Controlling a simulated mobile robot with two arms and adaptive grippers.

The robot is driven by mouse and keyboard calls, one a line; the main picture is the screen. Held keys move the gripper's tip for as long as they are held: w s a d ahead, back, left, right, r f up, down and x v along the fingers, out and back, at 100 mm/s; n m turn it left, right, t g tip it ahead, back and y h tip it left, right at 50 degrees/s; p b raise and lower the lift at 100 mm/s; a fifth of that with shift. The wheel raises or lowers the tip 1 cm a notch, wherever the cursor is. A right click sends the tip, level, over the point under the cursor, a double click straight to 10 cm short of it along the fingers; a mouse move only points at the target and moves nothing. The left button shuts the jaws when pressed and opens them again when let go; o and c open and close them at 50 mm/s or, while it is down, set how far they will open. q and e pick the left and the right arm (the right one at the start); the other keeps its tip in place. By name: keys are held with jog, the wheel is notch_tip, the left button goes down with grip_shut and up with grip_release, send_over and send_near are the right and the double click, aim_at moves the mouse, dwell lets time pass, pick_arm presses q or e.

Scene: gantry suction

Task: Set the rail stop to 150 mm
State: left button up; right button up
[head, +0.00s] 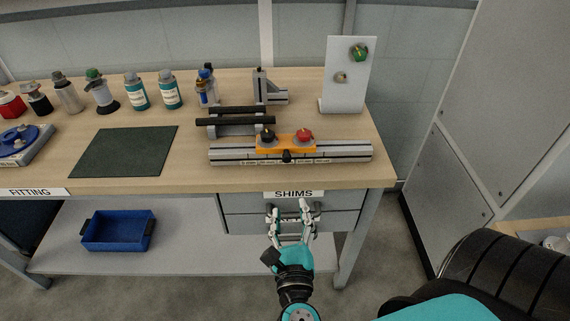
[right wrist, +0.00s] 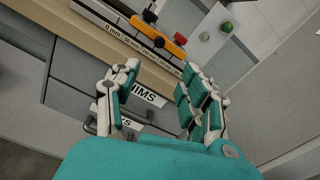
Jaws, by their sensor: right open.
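The rail (head: 225,152) is a grey slotted bar lying along the front of the workbench. An orange stop block (head: 286,149) sits on it near its middle, with a black knob (head: 267,135) and a red knob (head: 305,135) on top and a small black knob at its front. A printed millimetre scale (right wrist: 118,31) runs along the rail's front; the stop's exact reading is too small to tell. My right gripper (head: 292,209) is open and empty, below the rail in front of the drawers; its fingers also show in the right wrist view (right wrist: 150,85). My left gripper is out of view.
The SHIMS drawers (head: 240,203) are behind my right gripper. A white upright panel (head: 345,85) with a green knob stands behind the rail's right end. Black bars (head: 235,122) and a grey bracket (head: 262,90) stand behind the rail. A dark mat (head: 125,150) lies to the left.

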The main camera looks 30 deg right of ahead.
aim_at(288, 161)
jog(key=p+x, duration=0.2)
jog(key=x, duration=1.5)
jog(key=shift+w+a+f, duration=0.1)
grip_shut()
